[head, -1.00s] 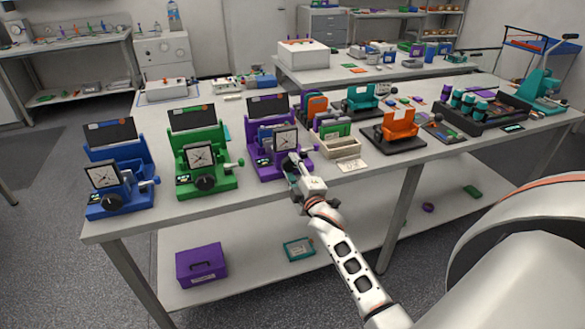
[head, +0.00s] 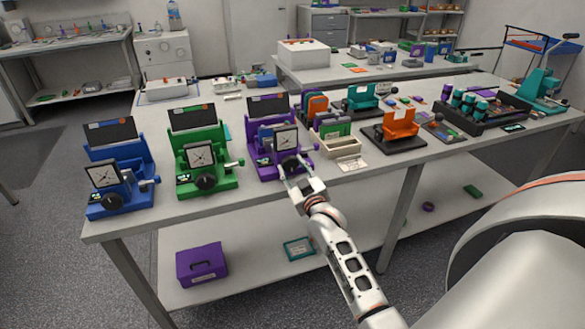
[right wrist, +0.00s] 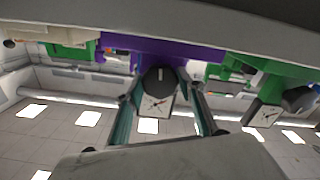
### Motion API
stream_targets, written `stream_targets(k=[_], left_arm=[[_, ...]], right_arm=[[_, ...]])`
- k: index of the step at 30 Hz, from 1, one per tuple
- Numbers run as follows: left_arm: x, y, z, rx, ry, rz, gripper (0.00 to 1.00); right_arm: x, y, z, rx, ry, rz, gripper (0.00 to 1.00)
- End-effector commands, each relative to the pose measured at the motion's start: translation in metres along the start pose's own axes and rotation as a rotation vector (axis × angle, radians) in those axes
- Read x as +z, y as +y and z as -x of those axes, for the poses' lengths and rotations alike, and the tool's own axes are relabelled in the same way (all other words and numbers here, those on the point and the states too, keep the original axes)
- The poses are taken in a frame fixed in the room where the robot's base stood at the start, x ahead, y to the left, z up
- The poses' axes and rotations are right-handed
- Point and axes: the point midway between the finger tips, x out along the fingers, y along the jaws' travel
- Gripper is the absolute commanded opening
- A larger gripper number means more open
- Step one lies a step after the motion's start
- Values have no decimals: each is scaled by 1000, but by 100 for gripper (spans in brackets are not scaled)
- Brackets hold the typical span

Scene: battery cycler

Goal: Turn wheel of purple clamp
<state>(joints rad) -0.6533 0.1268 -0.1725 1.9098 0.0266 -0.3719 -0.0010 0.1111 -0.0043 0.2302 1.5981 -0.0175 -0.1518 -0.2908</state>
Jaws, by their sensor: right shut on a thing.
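The purple clamp (head: 266,171) stands near the front edge of the table, third from the left in the row, with a square dial on its front. Its black wheel (head: 289,163) faces the front below the dial. My right gripper (head: 291,171) reaches in from the front, its fingers on either side of the wheel and shut on it. In the right wrist view, upside down, the wheel (right wrist: 160,80) sits between the fingers, with the purple body (right wrist: 155,47) behind it. My left gripper is not in view.
A green clamp (head: 182,160) and a blue clamp (head: 134,198) stand to the left. To the right are a beige box (head: 338,147) and an orange holder (head: 399,126) on a dark base. The air in front of the table is open around my right arm.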

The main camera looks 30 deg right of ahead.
Motion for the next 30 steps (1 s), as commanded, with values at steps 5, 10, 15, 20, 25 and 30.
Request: stream_targets(k=[5, 10, 15, 20, 25, 30], left_arm=[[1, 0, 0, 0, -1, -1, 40], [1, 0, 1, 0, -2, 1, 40], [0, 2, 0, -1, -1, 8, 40], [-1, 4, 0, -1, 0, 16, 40], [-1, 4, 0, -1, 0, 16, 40], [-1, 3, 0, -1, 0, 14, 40]], right_arm=[[1, -1, 0, 0, -1, -169, 16], [1, -1, 0, 1, -1, -330, 16], [0, -1, 0, 0, -1, -491, 16], [0, -2, 0, 0, -2, -642, 16], [0, -2, 0, 1, -2, -803, 16], [0, -2, 0, 0, -2, -953, 16]])
